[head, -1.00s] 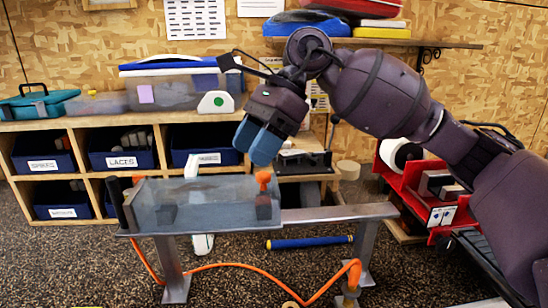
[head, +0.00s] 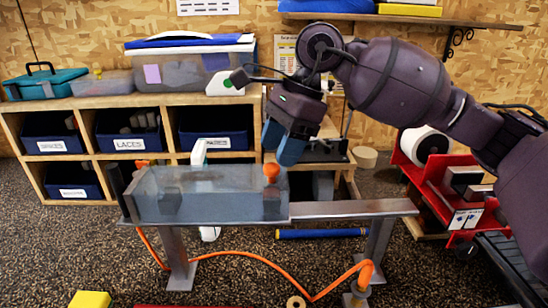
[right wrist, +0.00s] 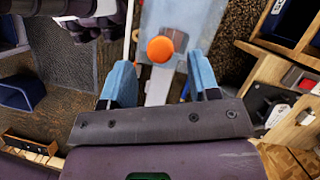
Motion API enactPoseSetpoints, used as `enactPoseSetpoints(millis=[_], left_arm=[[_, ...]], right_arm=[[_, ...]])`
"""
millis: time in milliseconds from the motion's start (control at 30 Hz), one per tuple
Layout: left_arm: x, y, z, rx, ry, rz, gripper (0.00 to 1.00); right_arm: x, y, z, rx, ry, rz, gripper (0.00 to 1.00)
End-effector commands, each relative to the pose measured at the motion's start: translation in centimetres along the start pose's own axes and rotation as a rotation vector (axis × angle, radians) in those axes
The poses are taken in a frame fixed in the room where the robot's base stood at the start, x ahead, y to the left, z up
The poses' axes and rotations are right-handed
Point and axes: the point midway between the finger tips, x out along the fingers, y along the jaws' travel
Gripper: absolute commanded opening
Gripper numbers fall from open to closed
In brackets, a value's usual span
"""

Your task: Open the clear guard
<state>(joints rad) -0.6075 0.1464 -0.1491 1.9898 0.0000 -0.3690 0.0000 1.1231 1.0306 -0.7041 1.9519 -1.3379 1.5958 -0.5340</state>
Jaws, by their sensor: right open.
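The clear guard (head: 225,194) is a see-through box cover lying shut over the left part of a metal bench (head: 350,209). An orange knob (head: 271,171) stands up at its right end. My right gripper (head: 282,150) is just above the knob, pointing down, with blue fingers. In the right wrist view the fingers (right wrist: 160,85) are apart, and the orange knob (right wrist: 160,49) shows beyond the gap between them, not touching either finger. My left gripper is not seen in the head view.
An orange hose (head: 240,254) runs below the bench to a fitting at the right. A blue and yellow tube (head: 322,233) lies on the floor behind. Shelves with blue bins (head: 128,144) stand at the back left, and a red rack (head: 440,190) at the right.

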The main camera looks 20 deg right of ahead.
Motion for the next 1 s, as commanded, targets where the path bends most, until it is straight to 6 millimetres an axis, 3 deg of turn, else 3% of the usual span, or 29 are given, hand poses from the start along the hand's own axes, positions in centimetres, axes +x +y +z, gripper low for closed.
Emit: enactPoseSetpoints(millis=[233,633,1000], left_arm=[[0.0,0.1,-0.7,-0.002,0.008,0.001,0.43],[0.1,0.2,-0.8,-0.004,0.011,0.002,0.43],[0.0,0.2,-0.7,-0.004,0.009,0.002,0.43]], right_arm=[[2.6,0.0,0.0,0.0,0.0,0.001,0.56],[3.1,0.0,0.0,-0.001,0.0,0.001,0.54],[3.1,0.0,0.0,-0.001,0.0,0.0,0.0]])
